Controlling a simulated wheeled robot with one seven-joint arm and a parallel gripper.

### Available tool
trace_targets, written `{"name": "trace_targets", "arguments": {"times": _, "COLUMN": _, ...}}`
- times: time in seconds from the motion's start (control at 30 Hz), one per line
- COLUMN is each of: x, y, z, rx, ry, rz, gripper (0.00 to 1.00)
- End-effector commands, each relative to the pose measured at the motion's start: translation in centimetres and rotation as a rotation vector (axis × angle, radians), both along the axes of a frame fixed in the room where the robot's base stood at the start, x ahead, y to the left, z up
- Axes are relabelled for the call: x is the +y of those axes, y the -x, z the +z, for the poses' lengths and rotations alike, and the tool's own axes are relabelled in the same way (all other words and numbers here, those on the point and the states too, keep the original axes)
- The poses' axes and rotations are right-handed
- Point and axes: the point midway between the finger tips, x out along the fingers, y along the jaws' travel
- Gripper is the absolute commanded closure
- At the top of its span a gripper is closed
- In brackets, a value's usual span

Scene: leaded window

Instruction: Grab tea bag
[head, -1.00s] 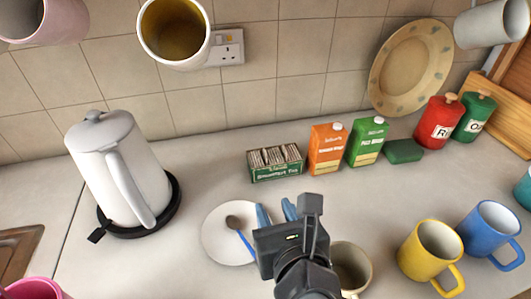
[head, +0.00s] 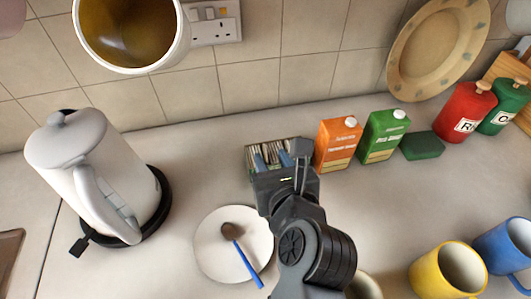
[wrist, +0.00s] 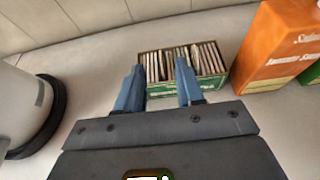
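The green tea box (head: 249,154), open at the top, stands on the counter in front of the tiled wall. A row of tea bags (wrist: 187,60) stands upright in it, seen best in the wrist view. My gripper (head: 271,154) is over the box in the head view and hides much of it. In the wrist view its two blue fingers (wrist: 158,80) are spread apart with nothing between them. They overlap the front of the box there; I cannot tell whether they touch it.
An orange carton (head: 338,143) and a green carton (head: 382,136) stand close to the right of the box. A white kettle (head: 95,175) stands at left. A plate with a spoon (head: 208,257) lies in front. A hanging mug (head: 130,35) is above.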

Motion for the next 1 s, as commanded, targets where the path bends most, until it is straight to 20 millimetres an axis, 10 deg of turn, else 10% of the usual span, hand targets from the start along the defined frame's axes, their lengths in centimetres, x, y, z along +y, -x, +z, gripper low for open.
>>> {"name": "trace_targets", "arguments": {"times": 0.57, "x": 1.0, "y": -3.7, "z": -1.6, "rx": -0.001, "ry": 0.000, "rz": -0.001, "gripper": 0.63}}
{"name": "trace_targets", "arguments": {"times": 1.0, "x": 1.0, "y": -3.7, "z": -1.6, "rx": -0.001, "ry": 0.001, "rz": 0.000, "gripper": 1.00}}
